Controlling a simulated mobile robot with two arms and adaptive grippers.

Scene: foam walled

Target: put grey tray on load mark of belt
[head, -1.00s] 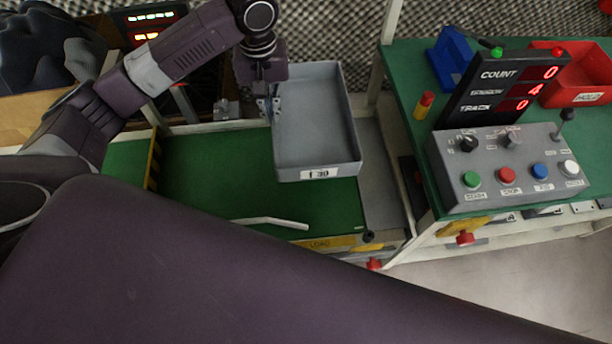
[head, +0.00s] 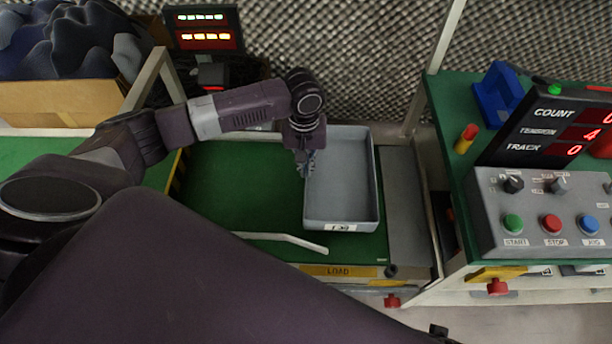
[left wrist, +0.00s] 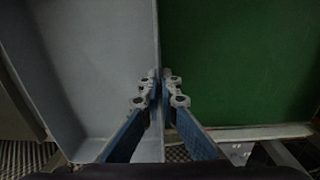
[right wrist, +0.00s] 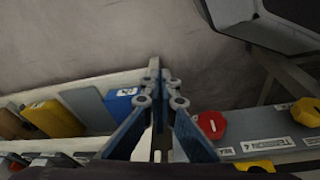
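The grey tray (head: 342,185), an open box with a white label on its front wall, is over the right part of the green belt (head: 235,185). I cannot tell whether its bottom touches the belt. A yellow LOAD mark (head: 325,271) is on the belt's front edge, just in front of the tray. My left gripper (head: 306,170) is shut on the tray's left wall; the left wrist view shows the fingers (left wrist: 159,92) on both sides of that wall, with the tray floor (left wrist: 85,60) left and green belt right. My right gripper (right wrist: 161,92) looks shut, away from the tray.
A control panel (head: 545,205) with buttons and a display stands on the green table at the right. A white bar (head: 285,238) crosses the belt front-left of the tray. A grey strip (head: 405,205) lies right of the tray. A carton (head: 60,100) is at back left.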

